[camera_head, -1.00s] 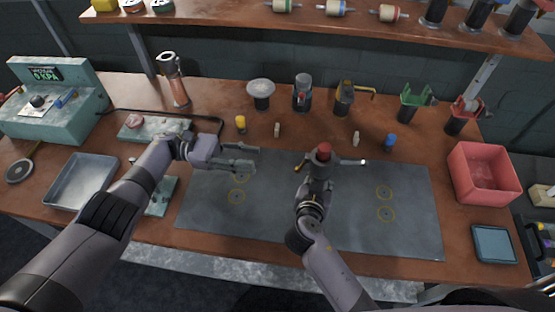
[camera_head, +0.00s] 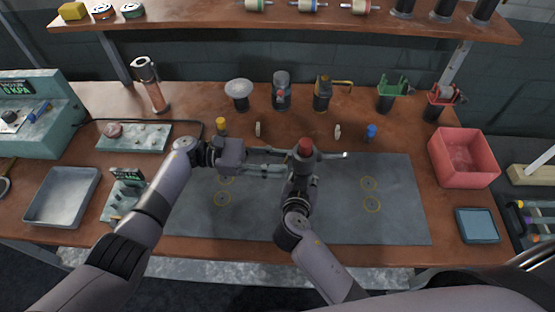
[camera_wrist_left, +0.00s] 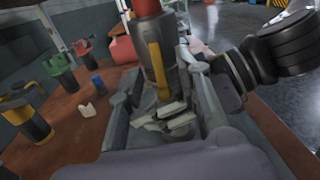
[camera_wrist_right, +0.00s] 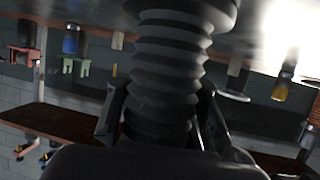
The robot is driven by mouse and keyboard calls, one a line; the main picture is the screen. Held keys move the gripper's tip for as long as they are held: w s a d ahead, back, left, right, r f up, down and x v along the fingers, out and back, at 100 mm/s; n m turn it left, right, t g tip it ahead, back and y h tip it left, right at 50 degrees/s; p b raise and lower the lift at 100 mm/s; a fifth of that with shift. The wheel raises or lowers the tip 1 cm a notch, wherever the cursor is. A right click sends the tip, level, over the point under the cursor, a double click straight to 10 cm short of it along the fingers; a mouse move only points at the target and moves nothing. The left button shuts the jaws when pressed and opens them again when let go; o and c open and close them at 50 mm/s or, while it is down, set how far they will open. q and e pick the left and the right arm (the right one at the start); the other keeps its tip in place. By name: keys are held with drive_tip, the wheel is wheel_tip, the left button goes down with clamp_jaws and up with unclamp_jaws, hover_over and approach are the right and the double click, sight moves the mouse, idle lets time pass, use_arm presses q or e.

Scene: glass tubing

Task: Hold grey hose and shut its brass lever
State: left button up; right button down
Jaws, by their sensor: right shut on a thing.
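The grey hose (camera_wrist_right: 170,60) is ribbed and fills the middle of the right wrist view. My right gripper (camera_wrist_right: 162,112) is shut on it, a finger on each side. In the head view the hose's dark upper end has a red top (camera_head: 305,147), and my right gripper (camera_head: 299,186) is mostly hidden below it. The brass lever (camera_wrist_left: 158,72) shows as a yellow strip down the body under the red top in the left wrist view. My left gripper (camera_head: 284,162) is open beside the hose's upper end, its fingers pointing at it. I cannot tell whether it touches the lever.
A grey mat (camera_head: 400,215) with yellow rings lies under both grippers. Several fittings stand along the back, including a blue plug (camera_head: 371,132) and a yellow one (camera_head: 221,126). A red bin (camera_head: 463,160) and blue tray (camera_head: 477,224) are right; a metal tray (camera_head: 62,197) is left.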

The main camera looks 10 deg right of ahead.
use_arm(q)
drive_tip(key=shift+d, duration=0.15)
drive_tip(key=shift+c, duration=0.2)
clamp_jaws()
idle(0.3)
